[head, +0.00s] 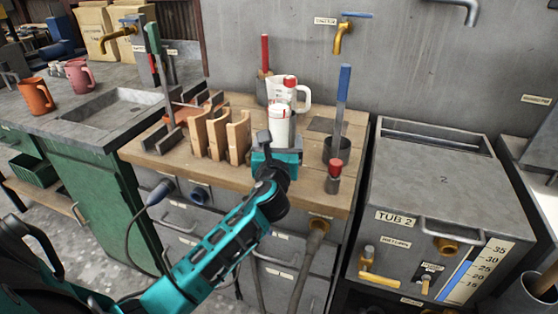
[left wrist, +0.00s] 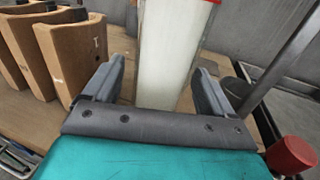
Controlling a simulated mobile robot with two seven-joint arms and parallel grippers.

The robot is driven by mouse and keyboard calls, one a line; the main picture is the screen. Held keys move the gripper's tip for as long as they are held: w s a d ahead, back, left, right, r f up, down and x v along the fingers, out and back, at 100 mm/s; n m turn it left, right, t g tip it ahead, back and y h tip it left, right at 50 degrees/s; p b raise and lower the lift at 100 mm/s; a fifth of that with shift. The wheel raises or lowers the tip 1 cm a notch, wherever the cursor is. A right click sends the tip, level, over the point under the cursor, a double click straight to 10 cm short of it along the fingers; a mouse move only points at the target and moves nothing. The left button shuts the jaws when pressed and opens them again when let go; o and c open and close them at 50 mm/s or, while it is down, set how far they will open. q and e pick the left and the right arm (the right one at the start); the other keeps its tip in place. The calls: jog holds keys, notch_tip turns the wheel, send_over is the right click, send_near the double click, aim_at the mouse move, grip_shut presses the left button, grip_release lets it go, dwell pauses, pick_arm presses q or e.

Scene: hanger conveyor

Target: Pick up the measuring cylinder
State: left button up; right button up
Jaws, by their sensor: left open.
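The measuring cylinder (head: 279,127) is a pale, upright cylinder with a red rim, standing on the wooden bench top. In the left wrist view the cylinder (left wrist: 170,60) rises between the two fingers of my left gripper (left wrist: 158,90). The fingers are open, one on each side, with a visible gap at least on the left. In the head view my left gripper (head: 277,148) is at the cylinder's near side and hides its lower part. My right gripper is in neither view.
A white jug (head: 302,93) stands close behind the cylinder. Wooden racks (head: 238,137) are to the left. A dark pot (head: 337,152) with a blue-handled tool and a red-topped bottle (head: 334,178) are to the right. Tub 2 (head: 440,180) is beyond the bench's right edge.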

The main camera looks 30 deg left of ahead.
pick_arm(q)
jog(key=shift+w+a, duration=0.1)
jog(key=shift+w, duration=0.1)
jog(key=c, duration=1.5)
jog(key=shift+r, duration=0.1)
grip_shut()
jog(key=shift+r, duration=0.1)
